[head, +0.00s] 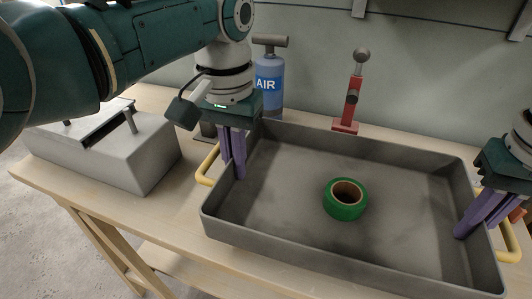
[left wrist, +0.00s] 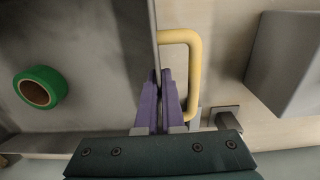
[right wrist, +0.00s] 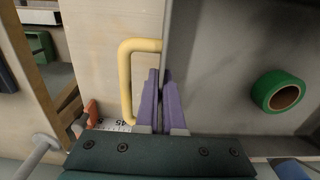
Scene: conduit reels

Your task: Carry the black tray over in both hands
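The black tray (head: 300,258) looks dark grey, with a yellow handle at each end, and lies along the workbench. A roll of green tape (head: 345,211) is inside it. My left gripper (head: 232,170) is at the tray's left end, its purple fingers closed on the end wall beside the left handle (left wrist: 194,65). My right gripper (head: 478,228) is at the right end, its fingers closed on that wall beside the right handle (right wrist: 125,80). The tray's underside is hidden, so I cannot tell whether it touches the bench.
A grey box with a slotted top (head: 120,150) stands left of the tray on the wooden workbench (head: 60,185). Behind the tray stand a blue AIR canister (head: 269,88) and a red lever stand (head: 352,95), both close to its back wall.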

